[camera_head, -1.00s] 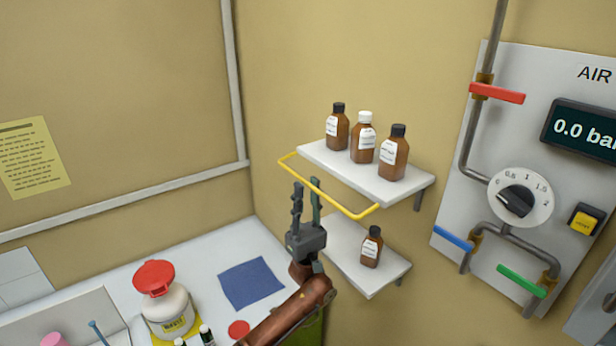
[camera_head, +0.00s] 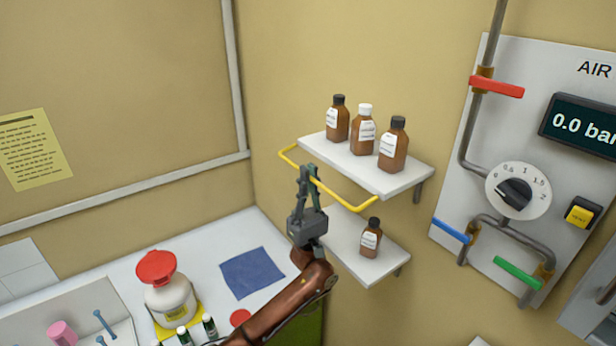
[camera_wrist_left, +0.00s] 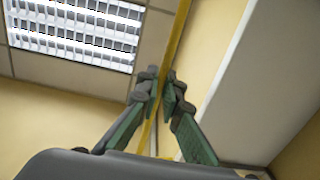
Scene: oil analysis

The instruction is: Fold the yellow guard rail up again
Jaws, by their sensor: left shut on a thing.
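The yellow guard rail (camera_head: 348,194) is a thin bent bar along the front of the upper shelf (camera_head: 392,183). It lies folded down, at or slightly below the shelf's front edge. My left gripper (camera_head: 308,172) has come up from below and is shut on the rail, left of the rail's middle. In the left wrist view the yellow bar (camera_wrist_left: 179,35) runs between the green-padded fingers (camera_wrist_left: 166,100). The short stretch between the fingertips is hidden. My right gripper is not in view.
Three brown bottles (camera_head: 363,134) stand on the upper shelf. One brown bottle (camera_head: 371,238) stands on the lower shelf (camera_head: 352,257). The air panel (camera_head: 512,140) with coloured handles is on the right wall. A red-lidded white container (camera_head: 168,297) and a blue cloth (camera_head: 252,273) are on the bench.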

